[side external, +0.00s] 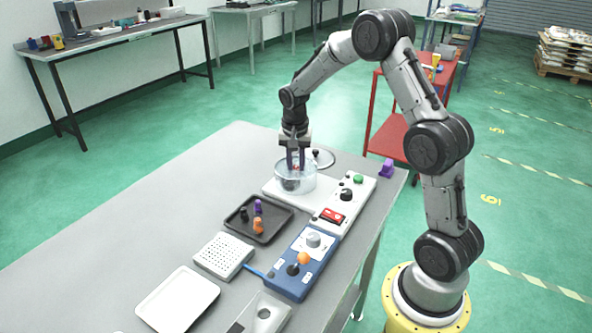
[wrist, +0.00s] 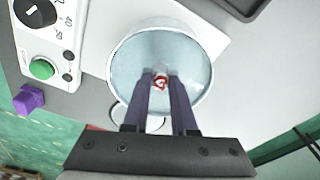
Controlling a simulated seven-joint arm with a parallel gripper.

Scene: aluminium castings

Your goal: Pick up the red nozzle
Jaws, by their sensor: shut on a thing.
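My gripper (side external: 296,167) points down into a clear round bowl (side external: 309,182) that stands on a white hotplate-like device (side external: 328,197). In the wrist view, the two dark fingers of my gripper (wrist: 160,74) reach inside the bowl (wrist: 197,57). They are shut on the red nozzle (wrist: 160,83), which shows as a small red and white shape between the fingertips. In the side view the nozzle is mostly hidden by the fingers and the bowl wall. I cannot tell whether it touches the bowl floor.
A black tray (side external: 280,222) with purple, black and orange pieces lies in front of the bowl. A blue control box (side external: 316,264), a white perforated block (side external: 223,256) and a white tray (side external: 177,300) are nearer. A purple piece (side external: 387,168) stands right. The table's left side is clear.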

